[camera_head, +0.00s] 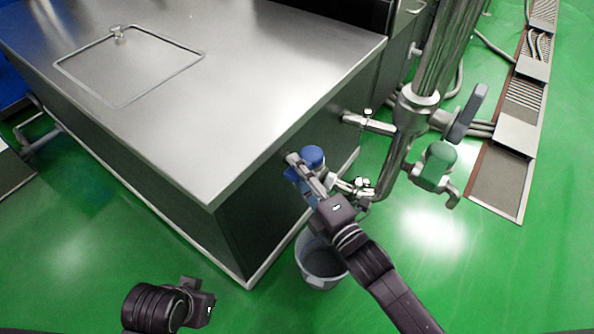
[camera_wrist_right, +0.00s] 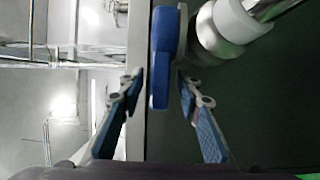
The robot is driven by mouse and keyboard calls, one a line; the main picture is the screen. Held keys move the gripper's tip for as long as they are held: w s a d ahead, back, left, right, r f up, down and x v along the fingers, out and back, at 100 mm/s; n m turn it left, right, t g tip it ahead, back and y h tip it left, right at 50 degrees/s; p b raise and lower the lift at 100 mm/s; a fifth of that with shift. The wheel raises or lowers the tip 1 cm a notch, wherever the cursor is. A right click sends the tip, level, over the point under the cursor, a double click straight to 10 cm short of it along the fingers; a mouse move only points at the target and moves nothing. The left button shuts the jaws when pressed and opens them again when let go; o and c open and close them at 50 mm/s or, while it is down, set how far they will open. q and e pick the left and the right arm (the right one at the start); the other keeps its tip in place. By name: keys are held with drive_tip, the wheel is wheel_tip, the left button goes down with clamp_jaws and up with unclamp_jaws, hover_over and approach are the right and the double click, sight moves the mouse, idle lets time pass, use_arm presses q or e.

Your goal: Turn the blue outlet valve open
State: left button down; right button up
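The blue outlet valve handle (camera_head: 313,155) sits on the steel pipe beside the cabinet's end wall. My right gripper (camera_head: 300,172) is at the handle, reaching in from the lower right. In the right wrist view, the blue handle (camera_wrist_right: 160,58) stands upright between the two fingertips of the right gripper (camera_wrist_right: 159,82). The fingers are apart, with dark gaps visible on both sides of the handle's lower end. My left gripper (camera_head: 201,302) is low at the front left, away from the valve; its fingers cannot be made out clearly.
A steel cabinet (camera_head: 190,90) with a hatch fills the left side. A grey bucket (camera_head: 322,265) stands on the floor under the valve. A green valve body (camera_head: 437,163) and a grey-blue lever (camera_head: 468,112) are on the upright pipe to the right. Green floor is clear at lower right.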

clamp_jaws()
idle(0.5)
